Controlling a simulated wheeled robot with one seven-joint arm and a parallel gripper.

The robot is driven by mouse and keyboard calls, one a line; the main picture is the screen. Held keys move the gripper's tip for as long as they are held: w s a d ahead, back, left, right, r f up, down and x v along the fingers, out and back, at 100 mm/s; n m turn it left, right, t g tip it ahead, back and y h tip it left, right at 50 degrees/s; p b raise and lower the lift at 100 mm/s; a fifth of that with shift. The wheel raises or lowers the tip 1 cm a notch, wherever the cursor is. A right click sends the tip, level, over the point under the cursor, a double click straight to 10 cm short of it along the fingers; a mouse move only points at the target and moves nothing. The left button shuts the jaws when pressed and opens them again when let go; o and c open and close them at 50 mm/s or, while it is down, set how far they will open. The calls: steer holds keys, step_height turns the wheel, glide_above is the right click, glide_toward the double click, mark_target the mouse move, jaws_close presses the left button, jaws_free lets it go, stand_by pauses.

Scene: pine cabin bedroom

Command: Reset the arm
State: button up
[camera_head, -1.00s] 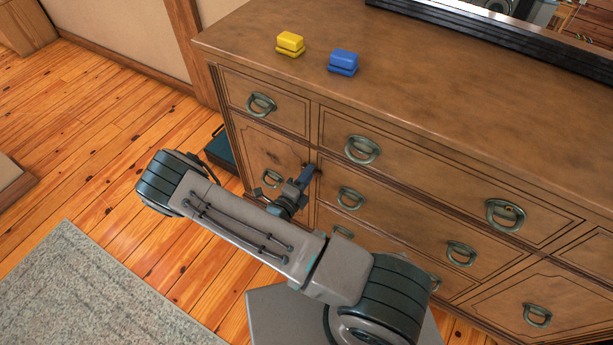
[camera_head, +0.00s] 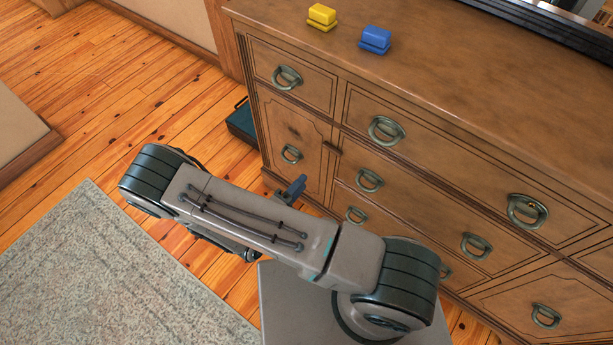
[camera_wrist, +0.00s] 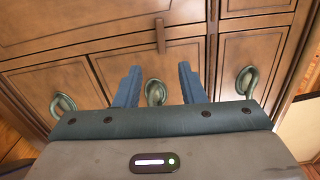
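My gripper (camera_wrist: 157,90) shows in the wrist view with its two blue fingers apart and nothing between them. Behind the fingers is the front of the wooden dresser, with a ring handle (camera_wrist: 155,92) seen through the gap. In the head view my arm is folded low in front of the dresser (camera_head: 470,95). One blue finger (camera_head: 294,188) shows just above my arm link, apart from the dresser front; the rest of the gripper is hidden behind the link.
A yellow block-like item (camera_head: 322,16) and a blue one (camera_head: 375,40) sit on the dresser top. A dark green box (camera_head: 243,122) stands on the floor by the dresser's left side. A grey rug (camera_head: 110,270) lies at lower left, with bare wood floor beyond it.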

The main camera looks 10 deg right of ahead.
steer(key=shift+s+a, duration=0.1)
stand_by(0.5)
steer(key=s+d+r+n+g+y+p, duration=0.3)
steer(key=r+n, duration=0.6)
steer(key=r, duration=0.5)
steer(key=s+d+r+n+g+y+p, duration=0.3)
steer(key=r+n, duration=0.6)
steer(key=r, duration=0.5)
steer(key=s+d+r+n+g+y+p, duration=0.3)
steer(key=r+n, duration=0.6)
steer(key=r, duration=0.5)
steer(key=d+g+y, duration=0.1)
steer(key=d+y, duration=0.1)
steer(key=y, duration=0.1)
steer(key=shift+s+n+y, duration=0.3)
steer(key=shift+y, duration=0.1)
steer(key=shift+d, duration=0.1)
